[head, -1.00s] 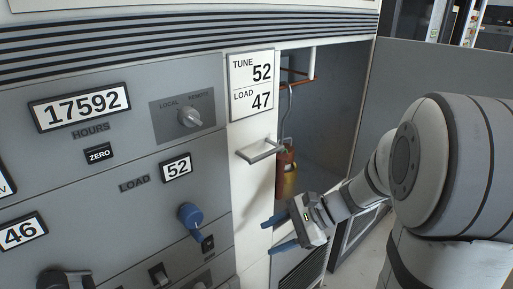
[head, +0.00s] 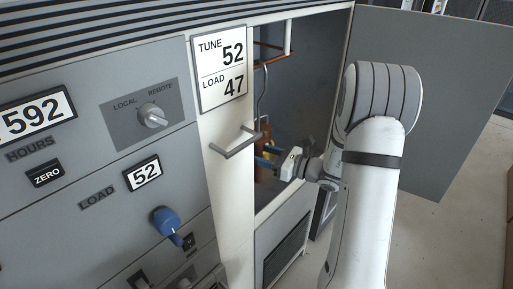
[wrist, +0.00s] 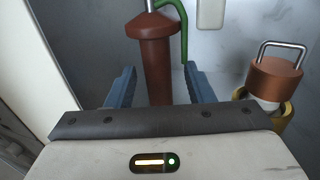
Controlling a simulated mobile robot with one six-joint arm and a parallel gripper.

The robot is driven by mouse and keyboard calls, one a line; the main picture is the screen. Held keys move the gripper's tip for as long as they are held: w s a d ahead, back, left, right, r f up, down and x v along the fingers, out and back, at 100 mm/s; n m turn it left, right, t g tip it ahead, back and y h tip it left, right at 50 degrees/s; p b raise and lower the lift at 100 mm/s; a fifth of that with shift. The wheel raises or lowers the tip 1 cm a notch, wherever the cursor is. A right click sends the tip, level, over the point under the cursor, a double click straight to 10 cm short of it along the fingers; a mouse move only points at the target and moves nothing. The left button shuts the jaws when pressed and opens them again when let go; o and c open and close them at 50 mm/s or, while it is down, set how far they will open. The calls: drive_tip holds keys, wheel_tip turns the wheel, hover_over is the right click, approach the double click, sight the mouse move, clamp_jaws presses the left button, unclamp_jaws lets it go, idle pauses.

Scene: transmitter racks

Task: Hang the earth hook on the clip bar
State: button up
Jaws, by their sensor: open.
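The earth hook shows in the head view as a thin metal rod (head: 262,92) with a curved top, upright inside the open cabinet, above a red-brown handle (head: 263,135). Its top is close to a copper-coloured bar (head: 274,57); I cannot tell if they touch, or whether this is the clip bar. In the wrist view the flanged handle (wrist: 155,60) stands between the blue fingers of my gripper (wrist: 160,78), with a gap on each side. A green cable (wrist: 184,30) runs beside it. In the head view my gripper (head: 266,157) is open at the handle.
A copper-coloured cylinder (wrist: 274,80) with a metal loop and yellow ring is right of my gripper. A pull handle (head: 234,143) projects from the white cabinet post. The open grey door (head: 430,100) stands to the right, behind my arm.

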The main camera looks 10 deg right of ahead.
drive_tip(key=shift+x, duration=0.85)
drive_tip(key=shift+s, duration=0.1)
drive_tip(key=shift+c, duration=0.3)
clamp_jaws()
